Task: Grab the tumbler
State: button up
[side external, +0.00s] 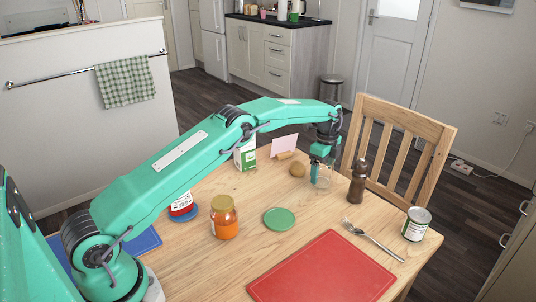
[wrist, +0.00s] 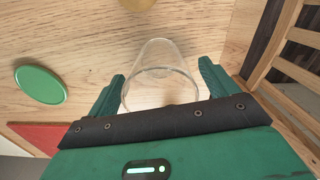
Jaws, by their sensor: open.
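The tumbler is a clear glass (wrist: 160,75) on the wooden table in the wrist view. It stands between the two green fingers of my gripper (wrist: 162,88), with a finger to each side and a visible gap to the right one. My gripper is open around it. In the side external view my gripper (side external: 321,165) points down over the tumbler (side external: 323,182), and its fingers partly hide the glass. I cannot tell whether the left finger touches the glass.
A wooden chair (side external: 400,150) is behind. A green disc (side external: 279,219), an orange jar (side external: 224,220), a red mat (side external: 325,272), a fork (side external: 370,238) and a can (side external: 416,225) are nearer.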

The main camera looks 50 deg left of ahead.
jog(key=c, duration=1.3)
jog(key=shift+o, duration=0.2)
jog(key=shift+r, duration=0.2)
jog(key=shift+r, duration=1.65)
jog(key=shift+d+r, duration=0.15)
jog(key=shift+r, duration=0.2)
jog(key=s+d+r, duration=0.5)
jog(key=d+r, duration=0.1)
jog(key=d, duration=0.4)
jog(key=shift+s+r, duration=0.2)
jog(key=shift+r, duration=0.15)
